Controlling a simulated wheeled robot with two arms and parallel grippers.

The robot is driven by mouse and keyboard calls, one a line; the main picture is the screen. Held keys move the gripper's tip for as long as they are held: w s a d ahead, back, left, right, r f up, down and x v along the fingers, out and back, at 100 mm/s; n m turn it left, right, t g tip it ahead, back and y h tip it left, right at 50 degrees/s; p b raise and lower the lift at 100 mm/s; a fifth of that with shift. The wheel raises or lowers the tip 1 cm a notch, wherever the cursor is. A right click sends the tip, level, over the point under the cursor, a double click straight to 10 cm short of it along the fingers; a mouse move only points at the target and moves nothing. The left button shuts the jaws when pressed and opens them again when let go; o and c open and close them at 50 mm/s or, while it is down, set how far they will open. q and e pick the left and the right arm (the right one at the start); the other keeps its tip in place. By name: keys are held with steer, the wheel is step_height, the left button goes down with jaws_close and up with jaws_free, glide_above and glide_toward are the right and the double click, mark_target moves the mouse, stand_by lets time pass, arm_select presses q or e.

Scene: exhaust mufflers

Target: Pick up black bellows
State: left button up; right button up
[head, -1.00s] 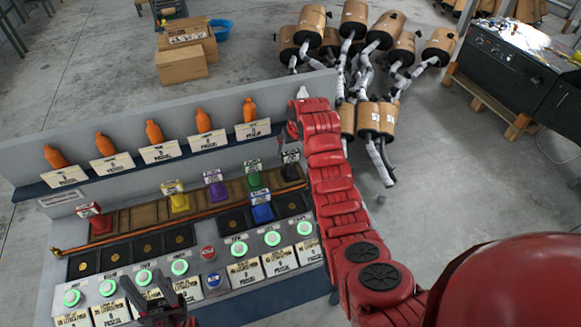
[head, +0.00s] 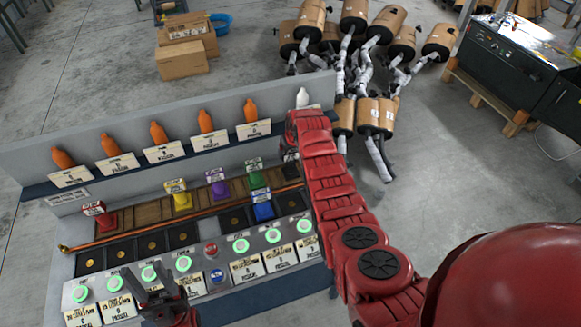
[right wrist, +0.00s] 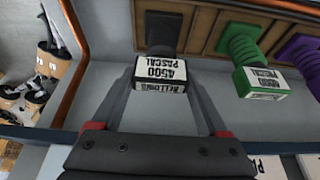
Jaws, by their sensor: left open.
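The black bellows (right wrist: 166,30) stands out from the wooden strip in the right wrist view, with a black block and a white "4500 PASCAL" label (right wrist: 161,70) on its near end. My right gripper (right wrist: 160,66) has its two fingers apart, one at each side of the labelled block; I cannot tell whether they touch it. In the head view my right arm's red links hide most of the bellows and the right gripper. My left gripper (head: 153,282) is open and empty in front of the panel's lower left part.
Green bellows (right wrist: 243,45) and purple bellows (right wrist: 300,50) sit to the right in the wrist view. A copper pipe (right wrist: 72,30) runs along the left. The console (head: 265,85) also holds orange bottles (head: 205,120), a blue bellows (head: 263,208) and lit green buttons (head: 241,246).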

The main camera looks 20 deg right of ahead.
jaws_close()
stand_by(0.4)
